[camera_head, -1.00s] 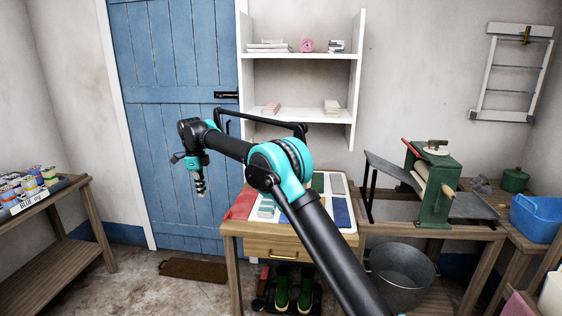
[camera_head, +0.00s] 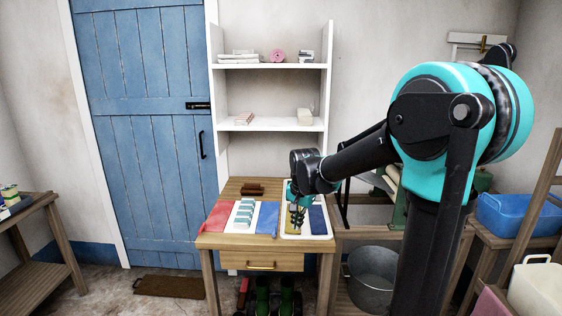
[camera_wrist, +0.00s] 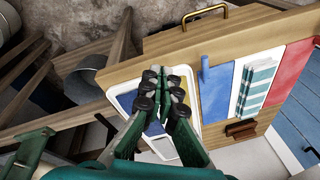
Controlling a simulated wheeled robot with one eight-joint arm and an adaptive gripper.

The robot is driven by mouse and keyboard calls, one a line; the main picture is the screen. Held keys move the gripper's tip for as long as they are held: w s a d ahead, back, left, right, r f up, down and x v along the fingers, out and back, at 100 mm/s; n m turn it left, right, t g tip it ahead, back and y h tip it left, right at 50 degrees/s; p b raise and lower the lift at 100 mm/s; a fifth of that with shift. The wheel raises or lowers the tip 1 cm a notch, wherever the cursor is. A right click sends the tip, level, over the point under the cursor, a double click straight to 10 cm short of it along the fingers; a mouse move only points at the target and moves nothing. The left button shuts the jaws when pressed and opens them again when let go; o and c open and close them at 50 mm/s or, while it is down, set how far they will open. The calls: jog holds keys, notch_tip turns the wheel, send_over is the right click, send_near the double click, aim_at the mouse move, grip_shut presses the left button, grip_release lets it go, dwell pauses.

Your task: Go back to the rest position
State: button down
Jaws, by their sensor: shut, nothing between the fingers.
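My arm reaches in from the right, folded at a large teal joint. My gripper (camera_head: 297,222) points down over the white tray (camera_head: 291,234) at the right of the small wooden table (camera_head: 216,241). In the wrist view my gripper (camera_wrist: 164,88) has its dark fingers close together with nothing between them, in front of the tray (camera_wrist: 126,101). The tray holds flat yellow, blue and grey pieces, partly hidden by the fingers. I cannot tell the exact height of the fingertips above it.
A red cloth (camera_head: 219,217), striped cloths (camera_head: 245,212), a blue cloth (camera_head: 267,218) and a brown block (camera_head: 252,190) lie on the table. A white shelf (camera_head: 272,126) stands behind. A metal tub (camera_head: 374,275) and blue basin (camera_head: 505,216) are at the right.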

jog(key=s+d+f+n, duration=0.2)
jog(key=s+d+f, duration=0.1)
jog(key=s, duration=0.4)
jog(key=s+d+f+n+t, duration=0.1)
jog(key=s+d+f+n, duration=0.1)
jog(key=s+d+f, duration=0.2)
jog(key=s+d+f+n, duration=0.2)
jog(key=s+d, duration=0.4)
jog(key=s, duration=0.4)
jog(key=shift+s+d+f+t+h, duration=0.3)
jog(key=shift+d+f, duration=0.05)
jog(key=shift+f, duration=0.55)
